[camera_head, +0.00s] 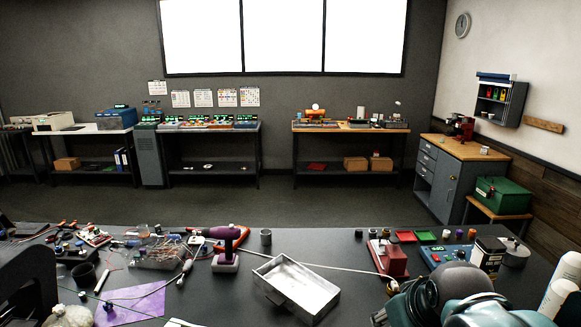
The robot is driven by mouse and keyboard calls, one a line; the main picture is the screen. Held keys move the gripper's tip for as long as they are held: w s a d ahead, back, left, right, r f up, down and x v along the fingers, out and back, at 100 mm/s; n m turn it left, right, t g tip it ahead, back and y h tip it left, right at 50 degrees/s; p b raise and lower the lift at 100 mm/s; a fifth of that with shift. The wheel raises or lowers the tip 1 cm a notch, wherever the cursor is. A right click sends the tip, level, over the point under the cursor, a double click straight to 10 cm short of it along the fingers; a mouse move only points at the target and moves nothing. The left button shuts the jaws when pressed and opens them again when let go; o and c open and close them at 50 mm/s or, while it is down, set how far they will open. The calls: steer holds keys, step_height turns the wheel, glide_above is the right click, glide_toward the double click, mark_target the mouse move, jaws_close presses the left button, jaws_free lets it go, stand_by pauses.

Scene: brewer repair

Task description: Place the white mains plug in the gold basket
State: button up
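A small white piece, which may be the mains plug (187,266), lies on the dark workbench at the left of centre, at the end of a thin pale cord. It is too small to be sure. I cannot make out a gold basket. Teal and grey rounded links of my arm fill the bottom right and hide the bench there. I do not see the fingers of my gripper.
An open metal tray (318,293) stands at the bench's front middle. Several small parts clutter the left; a purple sheet (135,306) lies in front.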

steer(key=shift+s+a+f+m+t+b, duration=0.2)
steer(key=shift+s+f+m, duration=0.2)
steer(key=shift+s, duration=0.35)
steer(key=shift+s+a+f+m+t+b, duration=0.15)
steer(key=shift+s+f+m, duration=0.3)
steer(key=shift+s, duration=0.3)
steer(key=shift+s+a+f+m+t+b, duration=0.15)
steer(key=shift+s+a+f+m, duration=0.1)
steer(key=shift+s+f, duration=0.4)
steer(key=shift+s+r, duration=0.1)
steer(key=shift+r, duration=0.05)
